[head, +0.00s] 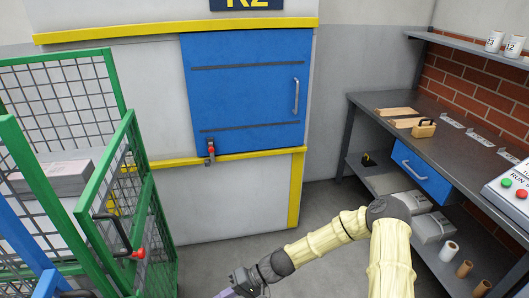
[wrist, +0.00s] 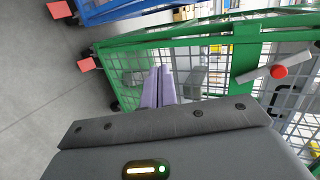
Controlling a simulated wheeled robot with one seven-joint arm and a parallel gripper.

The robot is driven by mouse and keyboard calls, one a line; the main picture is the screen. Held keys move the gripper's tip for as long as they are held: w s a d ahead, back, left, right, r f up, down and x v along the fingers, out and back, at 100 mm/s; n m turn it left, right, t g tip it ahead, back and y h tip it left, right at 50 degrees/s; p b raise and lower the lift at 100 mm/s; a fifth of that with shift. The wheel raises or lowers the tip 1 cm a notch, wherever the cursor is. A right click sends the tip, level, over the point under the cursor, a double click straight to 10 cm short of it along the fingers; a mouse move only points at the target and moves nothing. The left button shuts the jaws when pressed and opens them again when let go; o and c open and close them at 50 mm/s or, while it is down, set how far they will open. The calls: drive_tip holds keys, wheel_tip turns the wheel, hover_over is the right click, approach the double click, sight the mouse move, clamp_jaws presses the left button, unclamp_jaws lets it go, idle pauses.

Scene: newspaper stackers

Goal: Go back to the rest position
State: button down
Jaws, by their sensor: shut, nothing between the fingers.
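My gripper (head: 228,294) is at the bottom edge of the head view, left of centre, low over the floor. Only a bit of its purple fingers shows there, and the rest is cut off. My cream arm reaches down to it from the right. In the wrist view the two purple fingers (wrist: 160,88) lie side by side, shut and empty. The green mesh cage (wrist: 130,45) is behind them in that view. I cannot tell how far the fingers are from the mesh.
The green cage (head: 88,215) with stacked paper (head: 55,178) stands on the left. A blue frame (head: 28,245) is at its near side. A blue hatch (head: 250,95) is in the back wall. A grey workbench (head: 372,103) runs along the right. Floor (head: 240,255) between is clear.

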drive_tip(key=s+d+r+t+h, duration=0.1)
drive_tip(key=d+r+h, duration=0.25)
drive_tip(key=d, duration=0.35)
drive_tip(key=s+d+r+m+t+h, duration=0.1)
drive_tip(key=d+r+t+h, duration=0.2)
drive_tip(key=d, duration=0.4)
drive_tip(key=s+d+r+h, duration=0.1)
drive_tip(key=d+r+h, duration=0.35)
drive_tip(key=d, duration=0.25)
drive_tip(key=s+d+r+m+t+h, duration=0.1)
drive_tip(key=s+d+r+m+t, duration=0.2)
drive_tip(key=d+r, duration=0.45)
wheel_tip(320, 180, up, 18)
drive_tip(key=a+p, duration=0.1)
drive_tip(key=p, duration=1.5)
drive_tip(key=shift+a, duration=0.15)
drive_tip(key=shift+w+f, duration=0.1)
drive_tip(key=shift+f, duration=0.05)
drive_tip(key=shift+w, duration=0.1)
